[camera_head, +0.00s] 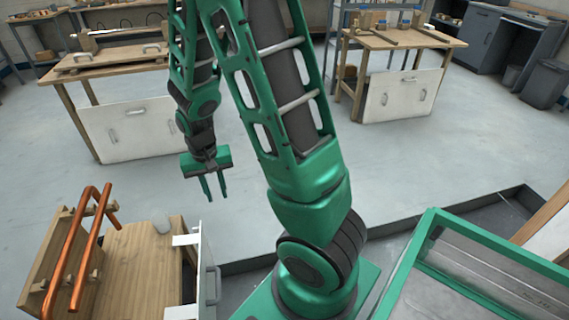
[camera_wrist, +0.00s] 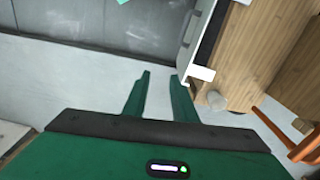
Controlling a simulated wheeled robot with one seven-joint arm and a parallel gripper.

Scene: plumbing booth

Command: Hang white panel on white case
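My gripper (camera_head: 212,188) hangs above the floor, fingers down, open and empty; its two fingers also show apart in the wrist view (camera_wrist: 160,76). A white panel with a handle (camera_head: 209,262) stands nearly edge-on along the right side of the wooden pipe stand at the lower left. White tabs (camera_head: 186,240) bridge its edge and the stand. The panel also shows in the wrist view (camera_wrist: 197,35), beside a dark gap and ahead of the fingertips. I cannot tell whether it is hooked on. No separate white case is clearly recognisable.
White panels with handles lean at the left table (camera_head: 128,142) and the right table (camera_head: 402,100). A green-framed tray (camera_head: 500,268) lies lower right. The middle floor is clear.

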